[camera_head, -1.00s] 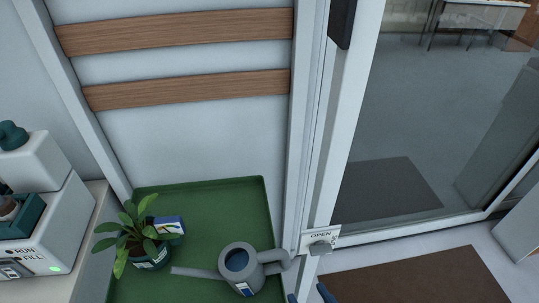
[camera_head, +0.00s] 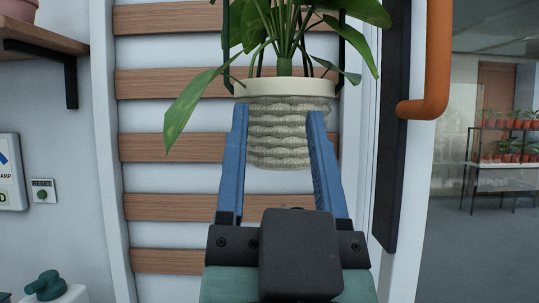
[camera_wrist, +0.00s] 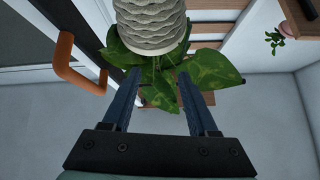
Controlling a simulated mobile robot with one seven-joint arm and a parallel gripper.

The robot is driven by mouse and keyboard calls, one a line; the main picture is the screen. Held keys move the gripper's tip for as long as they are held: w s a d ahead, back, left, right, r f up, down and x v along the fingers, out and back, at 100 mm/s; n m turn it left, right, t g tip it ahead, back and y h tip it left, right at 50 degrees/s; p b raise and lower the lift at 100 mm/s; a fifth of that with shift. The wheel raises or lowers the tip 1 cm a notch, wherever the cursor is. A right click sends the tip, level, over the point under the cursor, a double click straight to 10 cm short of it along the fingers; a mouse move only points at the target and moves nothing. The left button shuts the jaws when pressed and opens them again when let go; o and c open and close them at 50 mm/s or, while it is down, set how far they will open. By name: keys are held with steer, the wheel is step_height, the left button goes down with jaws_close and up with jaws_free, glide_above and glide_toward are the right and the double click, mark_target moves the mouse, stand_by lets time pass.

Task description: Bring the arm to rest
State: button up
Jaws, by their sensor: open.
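My gripper (camera_head: 278,112) has two long blue fingers. It is open, with nothing between the fingers, and points toward a slatted wall. It also shows in the wrist view (camera_wrist: 160,73). Ahead of it a leafy plant (camera_head: 290,22) sits in a ribbed, off-white pot (camera_head: 279,138) with a cream rim, hanging in dark straps. In the head view the fingertips overlap the pot's sides. In the wrist view the pot (camera_wrist: 152,24) lies beyond the fingertips, and leaves (camera_wrist: 205,80) show behind the fingers. The gap between fingertips and pot is hard to judge.
Wooden slats (camera_head: 165,147) cross the wall behind the plant. An orange handle (camera_head: 428,95) juts from the door frame at right. A wooden shelf (camera_head: 48,35) is at upper left, with a reset button (camera_head: 41,196) below it. Beyond the glass stands a rack of pots (camera_head: 505,140).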

steer(key=s+r, duration=0.1)
steer(key=s+r+n+t, duration=0.1)
steer(key=shift+s+a+r, duration=0.15)
steer(key=shift+a+r, duration=0.2)
steer(key=shift+r, duration=0.05)
step_height(320, 180, up, 11)
steer(key=p, duration=1.1)
